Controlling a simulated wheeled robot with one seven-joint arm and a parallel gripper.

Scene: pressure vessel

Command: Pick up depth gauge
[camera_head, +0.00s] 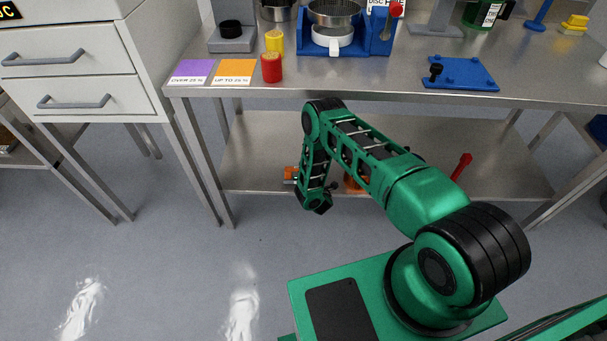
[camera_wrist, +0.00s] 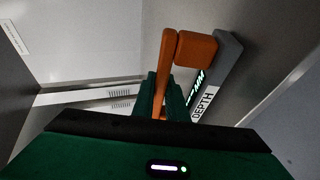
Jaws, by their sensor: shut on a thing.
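The depth gauge (camera_wrist: 197,50) shows in the wrist view, with an orange handle and a grey body carrying a white label reading DEPTH and a lit display. My gripper (camera_wrist: 163,92) is shut on its orange part; the green fingers show on both sides of a thin orange piece. My palm covers the lower part of the wrist view. In the head view my arm reaches down at the front of the bench's lower shelf, and its links hide the grip. An orange piece (camera_head: 291,174) shows left of my forearm; I cannot tell whether it is the gauge.
The steel bench top (camera_head: 205,100) holds purple and orange cards, a yellow and a red cylinder, a blue stand (camera_head: 373,38) with a sieve and a blue plate (camera_head: 460,74). The lower shelf (camera_head: 255,150) has another orange item and a red-handled item (camera_head: 461,166). White drawers stand left.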

